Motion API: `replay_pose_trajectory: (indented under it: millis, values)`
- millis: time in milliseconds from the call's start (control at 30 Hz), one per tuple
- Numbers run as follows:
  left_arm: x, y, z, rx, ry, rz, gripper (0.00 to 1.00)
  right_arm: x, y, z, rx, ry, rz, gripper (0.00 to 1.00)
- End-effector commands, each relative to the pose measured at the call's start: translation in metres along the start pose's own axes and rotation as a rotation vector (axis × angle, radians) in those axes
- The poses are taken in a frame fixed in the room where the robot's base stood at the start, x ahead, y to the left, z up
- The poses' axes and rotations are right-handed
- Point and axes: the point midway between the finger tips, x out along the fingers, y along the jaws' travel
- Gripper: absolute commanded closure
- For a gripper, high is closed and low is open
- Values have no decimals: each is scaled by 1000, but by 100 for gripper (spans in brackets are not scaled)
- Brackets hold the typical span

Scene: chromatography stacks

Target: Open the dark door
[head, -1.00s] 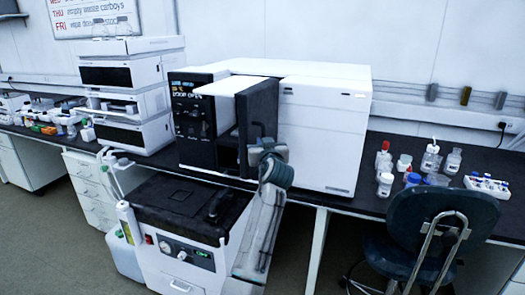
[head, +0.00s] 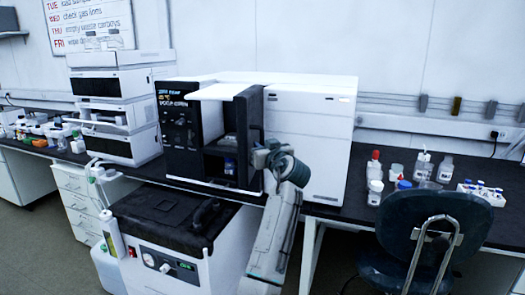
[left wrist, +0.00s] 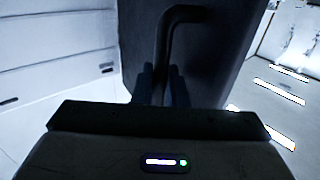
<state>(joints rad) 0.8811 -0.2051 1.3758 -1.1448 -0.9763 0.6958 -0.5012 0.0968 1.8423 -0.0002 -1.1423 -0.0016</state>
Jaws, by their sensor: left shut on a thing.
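The dark door (head: 243,135) stands open on the front of the big white instrument (head: 310,130), swung out toward me. Its dark compartment (head: 215,163) shows to the left of the door, with small bluish items low inside. My left gripper (head: 262,158) is at the outer face of the door. In the left wrist view, the two fingers of my left gripper (left wrist: 163,85) are shut around the dark bent handle (left wrist: 164,45), with the door (left wrist: 210,50) behind it. The gripped part of the handle is partly hidden by the fingers. My right gripper is not in view.
A black-topped pump cabinet (head: 165,215) stands low in front of the bench. A dark chair (head: 435,225) is at the right. Several bottles (head: 375,180) stand on the bench right of the instrument. Stacked white modules (head: 113,85) stand at its left.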

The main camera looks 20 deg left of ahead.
Motion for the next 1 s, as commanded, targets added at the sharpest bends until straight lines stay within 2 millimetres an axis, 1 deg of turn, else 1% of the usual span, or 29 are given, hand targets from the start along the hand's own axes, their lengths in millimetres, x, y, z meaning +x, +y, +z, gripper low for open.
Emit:
replay_pose_trajectory:
  millis: [33, 467, 500, 1000]
  values:
    - [1, -1, -7, -3, 11, -1, 100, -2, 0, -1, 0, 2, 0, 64]
    - [1, -1, -8, -2, 13, -4, 100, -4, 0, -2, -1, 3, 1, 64]
    - [1, -1, -8, -2, 13, -4, 83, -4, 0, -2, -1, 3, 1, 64]
    - [2, -3, -2, 0, 4, -2, 83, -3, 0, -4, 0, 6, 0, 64]
